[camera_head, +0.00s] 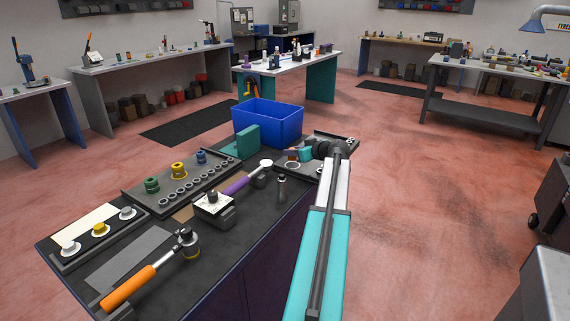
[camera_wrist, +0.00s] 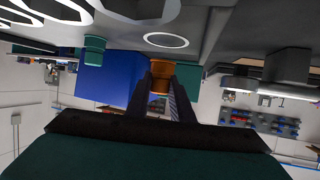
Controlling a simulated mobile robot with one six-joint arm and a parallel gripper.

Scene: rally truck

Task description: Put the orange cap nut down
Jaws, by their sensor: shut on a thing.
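The orange cap nut (camera_wrist: 159,79) is between the two dark fingers of my gripper (camera_wrist: 160,98) in the wrist view, which is upside down. My gripper is shut on it. In the head view, my gripper (camera_head: 297,153) is low over the far right part of the dark bench, beside a grey tray (camera_head: 345,142). A bit of orange (camera_head: 291,151) shows at its fingers there. I cannot tell whether the nut touches the surface beneath it.
A blue bin (camera_head: 268,122) and a teal block (camera_head: 247,141) stand behind my gripper. A grey rack (camera_head: 150,201) with coloured nuts and rings, a purple-handled tool (camera_head: 237,185) and an orange-handled ratchet (camera_head: 130,287) lie left.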

